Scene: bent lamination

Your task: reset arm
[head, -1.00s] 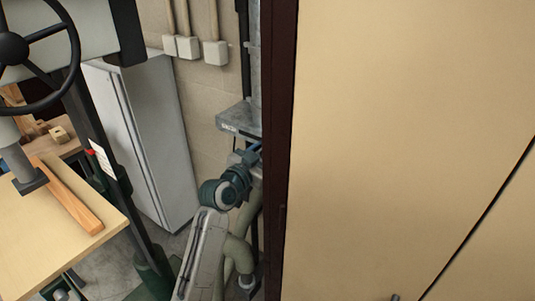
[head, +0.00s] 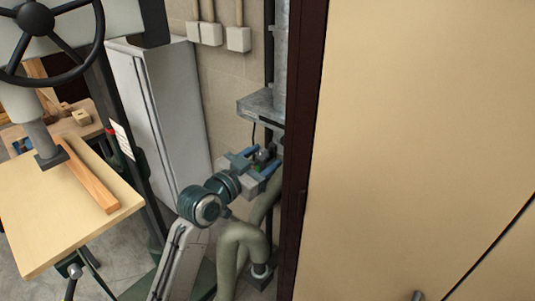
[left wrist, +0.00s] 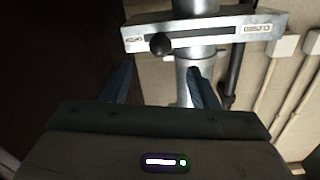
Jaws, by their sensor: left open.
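My left gripper (head: 262,168) is open in the head view, with nothing between its fingers. It is at the end of my left arm, close to the dark edge of the tall cabinet. In the left wrist view the two blue fingers of my left gripper (left wrist: 163,85) stand apart. Beyond them are a metal pipe and a grey metal slide box. I cannot tell how far the fingertips are from these. My right gripper is not in view.
A large beige cabinet (head: 410,130) fills the right side. A grey metal box (head: 262,105) on a pipe is behind my gripper; it also shows in the left wrist view (left wrist: 203,31). A press with a handwheel (head: 36,30) and a wooden board (head: 50,215) are at left. A grey locker (head: 165,120) stands behind.

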